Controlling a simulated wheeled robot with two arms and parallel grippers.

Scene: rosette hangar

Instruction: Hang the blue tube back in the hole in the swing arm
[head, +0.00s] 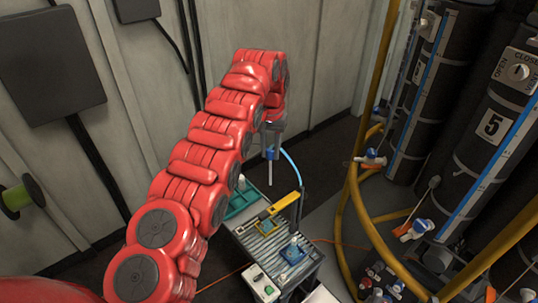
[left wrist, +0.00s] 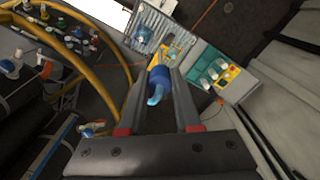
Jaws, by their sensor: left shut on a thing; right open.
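My left gripper (head: 271,132) points down above the small bench and is shut on the blue tube. In the left wrist view the blue tube (left wrist: 158,82) sits between the fingertips (left wrist: 172,80), with a lighter blue bent end towards the camera. In the head view a thin pale rod (head: 270,170) hangs below the gripper, and a light blue hose (head: 291,165) curves off to the right. The yellow swing arm (head: 284,203) is lower, above the bench top, apart from the gripper. Its hole is too small to make out. My right gripper is out of view.
The grey ribbed bench (head: 265,247) carries a green tray (head: 241,203), a blue square with a clear vessel (head: 294,251) and a control box (head: 261,284). Tall black cylinders (head: 486,135) and yellow pipes (head: 360,205) stand at the right. A wall is behind on the left.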

